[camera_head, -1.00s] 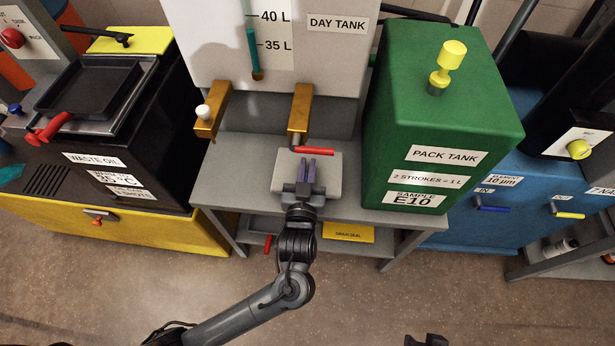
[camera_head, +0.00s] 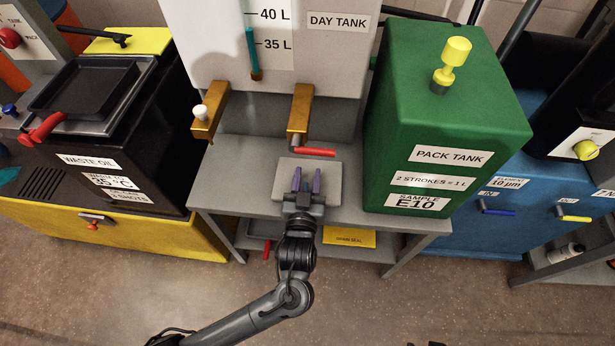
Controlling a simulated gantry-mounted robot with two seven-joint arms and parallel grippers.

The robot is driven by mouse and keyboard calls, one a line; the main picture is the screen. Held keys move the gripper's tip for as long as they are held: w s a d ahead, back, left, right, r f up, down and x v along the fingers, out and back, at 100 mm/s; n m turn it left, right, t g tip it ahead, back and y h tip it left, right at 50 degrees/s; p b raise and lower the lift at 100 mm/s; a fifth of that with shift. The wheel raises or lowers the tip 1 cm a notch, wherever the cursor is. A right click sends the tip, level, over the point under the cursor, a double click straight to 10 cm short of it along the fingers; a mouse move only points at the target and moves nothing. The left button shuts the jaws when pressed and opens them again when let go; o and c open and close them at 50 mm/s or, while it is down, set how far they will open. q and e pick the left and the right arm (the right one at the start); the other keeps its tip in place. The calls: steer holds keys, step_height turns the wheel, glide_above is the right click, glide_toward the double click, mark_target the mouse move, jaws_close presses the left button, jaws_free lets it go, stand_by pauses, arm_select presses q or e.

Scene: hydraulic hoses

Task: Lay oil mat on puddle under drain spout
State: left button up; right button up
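The pale grey oil mat (camera_head: 327,191) lies flat on the grey bench under the drain spout (camera_head: 299,115), which has a red lever (camera_head: 315,152). No puddle shows; the bench under the mat is hidden. My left gripper (camera_head: 306,182) is over the front middle of the mat, its two purple fingers apart with mat surface showing between them. It is open and holds nothing. Only a dark sliver, probably of my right gripper (camera_head: 428,344), shows at the bottom edge, too little to tell its state.
The day tank (camera_head: 340,60) stands behind the mat, with a second brass spout (camera_head: 210,110) to the left. The green pack tank (camera_head: 440,120) stands close on the right. A black waste oil unit (camera_head: 150,150) is at left. A yellow card (camera_head: 349,237) lies on the lower shelf.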

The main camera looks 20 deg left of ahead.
arm_select(q)
steer(key=shift+r, duration=0.1)
steer(key=shift+s+d+r, duration=0.1)
steer(key=shift+s, duration=0.1)
steer(key=p+v, duration=0.5)
steer(key=v, duration=0.6)
steer(key=shift+s, duration=0.3)
